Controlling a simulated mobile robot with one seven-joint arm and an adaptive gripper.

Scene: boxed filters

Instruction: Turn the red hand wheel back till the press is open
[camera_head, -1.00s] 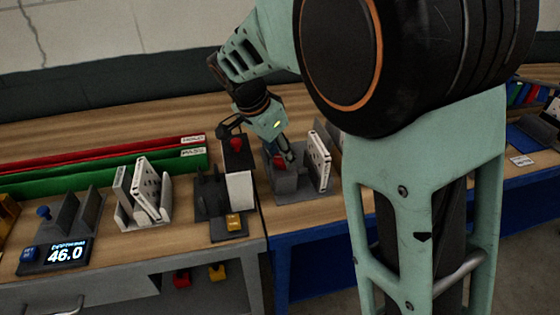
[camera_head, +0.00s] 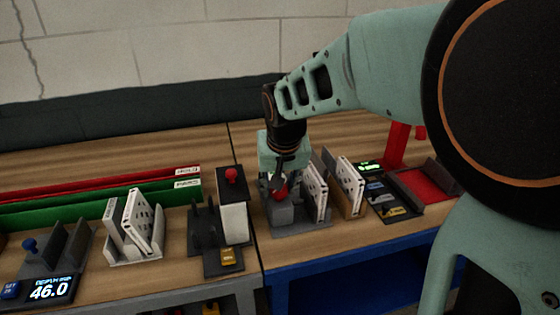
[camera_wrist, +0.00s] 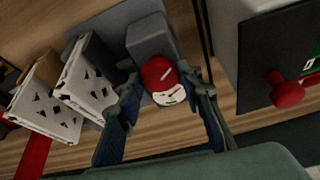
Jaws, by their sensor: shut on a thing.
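The red hand wheel (camera_wrist: 158,72) shows between my gripper's two fingers in the wrist view, with a white dial (camera_wrist: 170,96) bearing a green mark beside it. My gripper (camera_wrist: 162,88) is shut on the wheel, one finger on each side. In the head view, my gripper (camera_head: 277,182) comes down from above onto the red wheel (camera_head: 281,192), which it partly hides. The press (camera_head: 283,214) is a grey block on a grey base. A white perforated filter (camera_head: 315,191) stands upright at its right side. How far the press is open I cannot tell.
A dark box with a red knob (camera_head: 232,175) stands close on the left. Another white filter (camera_head: 350,184) stands to the right, before a red tray (camera_head: 422,186). Further left are a filter holder (camera_head: 135,226) and a display reading 46.0 (camera_head: 49,290).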

